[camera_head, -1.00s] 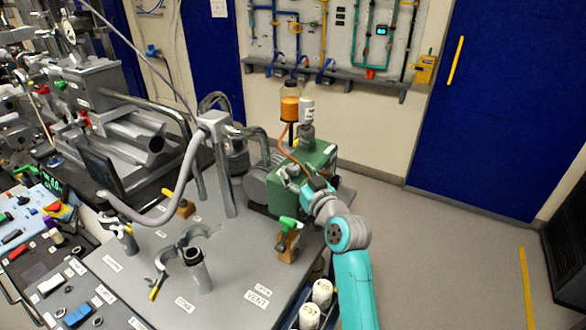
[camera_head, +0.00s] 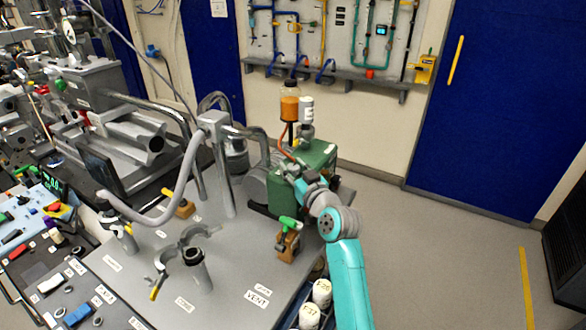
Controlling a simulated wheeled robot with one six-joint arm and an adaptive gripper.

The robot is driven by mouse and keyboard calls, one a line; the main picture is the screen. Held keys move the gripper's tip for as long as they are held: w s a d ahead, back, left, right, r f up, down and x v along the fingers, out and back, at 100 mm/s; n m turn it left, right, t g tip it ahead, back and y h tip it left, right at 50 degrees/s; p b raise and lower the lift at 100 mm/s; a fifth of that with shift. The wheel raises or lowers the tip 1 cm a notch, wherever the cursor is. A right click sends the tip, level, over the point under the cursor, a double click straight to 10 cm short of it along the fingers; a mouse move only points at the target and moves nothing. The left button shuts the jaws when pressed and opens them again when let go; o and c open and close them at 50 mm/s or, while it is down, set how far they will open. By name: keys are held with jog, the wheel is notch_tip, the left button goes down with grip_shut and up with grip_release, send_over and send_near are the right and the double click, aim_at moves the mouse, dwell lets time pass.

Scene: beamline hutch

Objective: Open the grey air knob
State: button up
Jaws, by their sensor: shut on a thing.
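My teal and grey arm reaches in from the bottom right. My gripper (camera_head: 285,168) is at the near left side of the green pump box (camera_head: 320,155), beyond the green-handled valve. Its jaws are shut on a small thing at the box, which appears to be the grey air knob. The knob is too small and too covered by the fingers to make out, and its turned position cannot be told.
A bottle with orange liquid (camera_head: 290,108) stands behind the gripper. The green-handled brass valve (camera_head: 288,240) stands close in front, on the grey table (camera_head: 235,270). White-capped bottles (camera_head: 321,292) sit beside the forearm. Open floor (camera_head: 440,240) lies to the right.

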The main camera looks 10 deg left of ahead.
jog(key=shift+n+g+y, duration=0.5)
jog(key=shift+y, duration=0.1)
jog(key=shift+d+n+g+y, duration=0.1)
jog(key=shift+n+g+y, duration=0.8)
jog(key=shift+g+y, duration=0.1)
jog(key=n+g+y, duration=0.1)
jog(key=g, duration=0.1)
jog(key=n+g+y, duration=0.1)
jog(key=n+g, duration=0.1)
jog(key=shift+w+g+y, duration=0.1)
jog(key=shift+g+y, duration=0.2)
jog(key=shift+y, duration=0.1)
jog(key=n+g, duration=0.3)
jog(key=g, duration=0.1)
jog(key=n+g+y, duration=0.1)
jog(key=n+g, duration=0.1)
jog(key=g, duration=0.2)
jog(key=shift+n, duration=0.4)
jog(key=shift+n+g, duration=0.3)
jog(key=shift+g, duration=0.3)
jog(key=shift+f, duration=0.1)
jog(key=o, duration=1.2)
jog(key=shift+c, duration=0.2)
